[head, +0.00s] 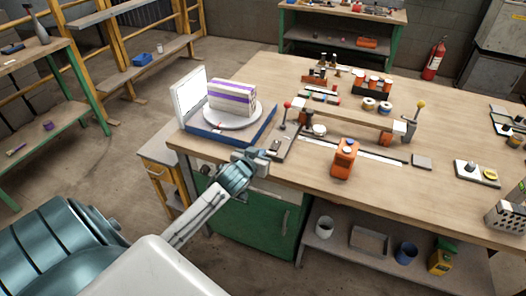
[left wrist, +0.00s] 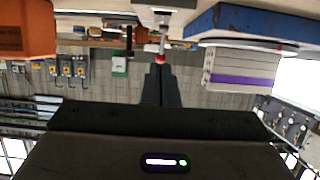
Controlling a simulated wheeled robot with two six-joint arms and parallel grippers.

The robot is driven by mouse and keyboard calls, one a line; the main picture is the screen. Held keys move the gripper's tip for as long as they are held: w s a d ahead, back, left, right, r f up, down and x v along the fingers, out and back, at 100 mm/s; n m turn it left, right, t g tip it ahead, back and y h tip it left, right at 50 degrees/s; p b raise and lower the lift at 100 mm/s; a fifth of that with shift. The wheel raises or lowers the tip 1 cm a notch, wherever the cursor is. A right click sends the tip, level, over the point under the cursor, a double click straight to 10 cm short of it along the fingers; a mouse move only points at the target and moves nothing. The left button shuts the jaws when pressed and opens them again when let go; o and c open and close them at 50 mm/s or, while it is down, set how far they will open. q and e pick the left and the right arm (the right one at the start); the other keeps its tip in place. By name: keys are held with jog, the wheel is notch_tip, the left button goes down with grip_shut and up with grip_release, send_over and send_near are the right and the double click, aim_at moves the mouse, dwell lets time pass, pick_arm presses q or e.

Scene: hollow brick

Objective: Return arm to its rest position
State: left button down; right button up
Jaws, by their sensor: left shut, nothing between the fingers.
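My left gripper (head: 259,155) is at the near left edge of the wooden workbench (head: 240,82), just in front of a blue tray and a grey metal plate. In the left wrist view its two dark fingers (left wrist: 161,86) are together with nothing between them. My left arm reaches in from the lower left. My right gripper is in neither view.
A hollow brick with purple bands (head: 232,95) sits on a round white plate on the blue tray (head: 228,138). An orange container (head: 344,158) stands to the right. A rail fixture with red and yellow knobs lies behind it. A green cabinet (head: 250,222) is below.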

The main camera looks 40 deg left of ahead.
pick_arm(q)
jog(key=shift+w+f, duration=0.1)
dwell(0.4)
jog(key=s+d+f+m+g+h, duration=0.1)
jog(key=s+d+f+g, duration=0.25)
jog(key=s, duration=0.75)
jog(key=s+d+f+m+g+h, duration=0.1)
jog(key=s+d+f+g, duration=0.3)
jog(key=s, duration=0.6)
jog(key=s+d+m+g, duration=0.2)
jog(key=s+d, duration=0.4)
jog(key=s, duration=0.5)
jog(key=a+f+g, duration=0.1)
jog(key=a+f, duration=0.1)
jog(key=f, duration=1.4)
jog(key=a+f+g, duration=0.1)
jog(key=a+f, duration=0.1)
jog(key=f, duration=1.3)
jog(key=s+f+n, duration=0.1)
jog(key=s+f, duration=1.7)
jog(key=shift+s+a+f+g, duration=0.3)
jog(key=shift+s+f+g, duration=0.05)
